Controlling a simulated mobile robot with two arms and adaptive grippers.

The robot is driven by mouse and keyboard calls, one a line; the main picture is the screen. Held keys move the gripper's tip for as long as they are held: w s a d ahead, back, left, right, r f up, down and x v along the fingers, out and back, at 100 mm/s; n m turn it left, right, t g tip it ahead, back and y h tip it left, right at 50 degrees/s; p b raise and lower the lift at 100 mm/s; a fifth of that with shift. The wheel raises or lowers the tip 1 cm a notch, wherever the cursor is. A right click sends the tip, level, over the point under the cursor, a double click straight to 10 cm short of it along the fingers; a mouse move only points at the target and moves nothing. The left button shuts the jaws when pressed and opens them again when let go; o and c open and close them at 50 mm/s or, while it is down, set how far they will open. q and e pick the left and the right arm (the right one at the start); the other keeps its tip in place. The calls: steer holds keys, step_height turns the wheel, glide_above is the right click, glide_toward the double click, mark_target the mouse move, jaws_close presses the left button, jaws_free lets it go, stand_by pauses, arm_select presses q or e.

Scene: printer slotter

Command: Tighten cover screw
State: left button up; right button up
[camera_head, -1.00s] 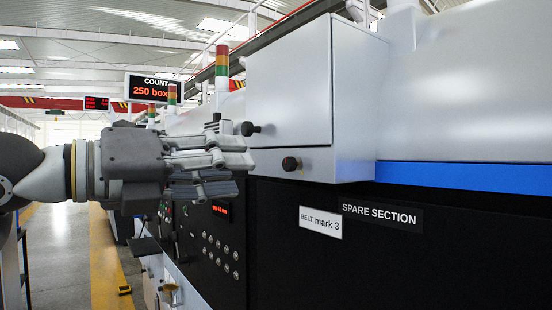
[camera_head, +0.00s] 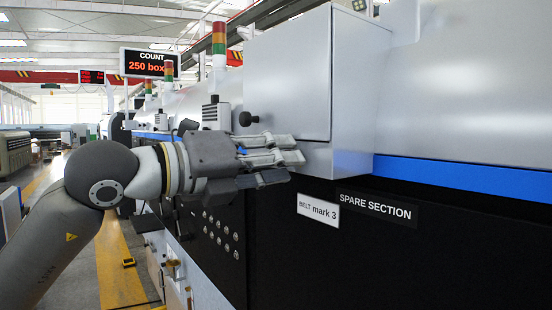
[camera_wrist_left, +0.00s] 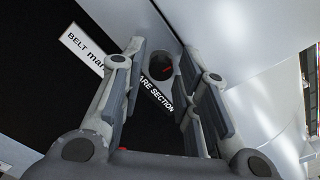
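The grey cabinet cover (camera_head: 288,80) has a black upper knob (camera_head: 248,118) at its lower left corner, clear of my gripper. My left gripper (camera_head: 293,160) is in front of the small box under the cover and hides the lower knob in the head view. The gripper is open and empty. I cannot tell whether the fingertips reach around the knob. My right gripper is not in view.
A black panel with the labels BELT mark 3 (camera_head: 318,210) and SPARE SECTION (camera_head: 376,206) lies below the cover. A button panel (camera_head: 220,235) is left of it. Signal towers (camera_head: 219,45) stand behind.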

arm_select(q)
jaws_close()
steer(key=shift+f, duration=0.1)
steer(key=m+b, duration=0.8)
steer(key=m, duration=1.9)
steer(key=shift+b, duration=0.4)
steer(key=shift+m, duration=0.3)
